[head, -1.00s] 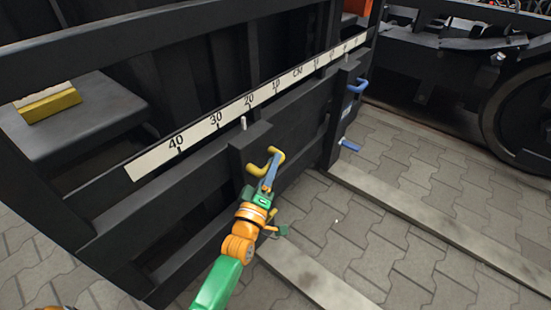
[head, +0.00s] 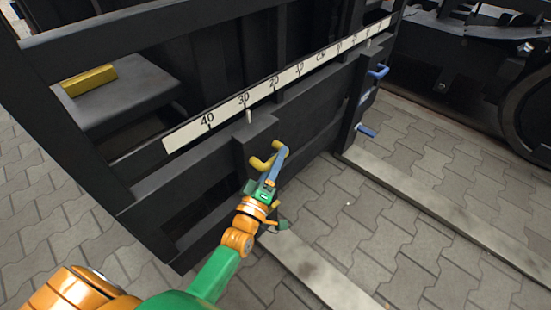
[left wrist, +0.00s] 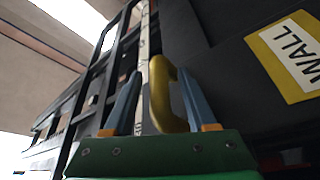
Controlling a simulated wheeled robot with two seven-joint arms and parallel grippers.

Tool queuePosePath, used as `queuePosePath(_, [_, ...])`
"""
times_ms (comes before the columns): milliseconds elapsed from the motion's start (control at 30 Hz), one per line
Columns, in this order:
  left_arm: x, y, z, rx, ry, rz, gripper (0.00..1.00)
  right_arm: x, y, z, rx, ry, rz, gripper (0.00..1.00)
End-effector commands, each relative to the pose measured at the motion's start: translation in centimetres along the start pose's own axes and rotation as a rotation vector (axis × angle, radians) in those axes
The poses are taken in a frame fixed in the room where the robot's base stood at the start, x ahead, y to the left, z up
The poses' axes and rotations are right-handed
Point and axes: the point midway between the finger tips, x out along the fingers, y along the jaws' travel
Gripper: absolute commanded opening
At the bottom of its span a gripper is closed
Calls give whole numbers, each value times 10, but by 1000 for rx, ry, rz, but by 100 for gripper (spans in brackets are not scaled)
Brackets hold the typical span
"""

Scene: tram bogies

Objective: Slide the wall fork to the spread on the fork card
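The wall fork (head: 255,140) is a dark upright carriage on the black frame. It has a yellow handle (head: 262,163) and a pale pin at its top, beside the 30 mark of the white scale (head: 295,75). My left gripper (head: 272,160) is at the yellow handle. A "WALL" label (left wrist: 295,55) with a yellow border shows there too. The fork card's spread cannot be read. My right gripper is out of view.
Another dark fork carriage (head: 358,95) with blue handles stands further right on the frame. Pale long bars (head: 430,200) run out over the paving. A yellow block (head: 90,80) lies on a grey seat (head: 125,95). A large dark wheel (head: 530,110) stands at right.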

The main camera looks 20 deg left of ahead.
Motion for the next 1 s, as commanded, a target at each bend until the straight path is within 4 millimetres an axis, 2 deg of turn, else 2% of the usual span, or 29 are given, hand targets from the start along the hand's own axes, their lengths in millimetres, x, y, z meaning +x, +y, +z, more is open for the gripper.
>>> queuePosePath(233, [-6,1,0,0,-1,-1,57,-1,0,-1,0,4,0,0])
queuePosePath(500, [-60,1,0,1,-3,-2,57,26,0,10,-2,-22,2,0])
queuePosePath(600, [-69,0,0,1,-1,-1,57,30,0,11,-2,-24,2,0])
queuePosePath(1000, [-71,0,0,0,0,0,57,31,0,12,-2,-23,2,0])
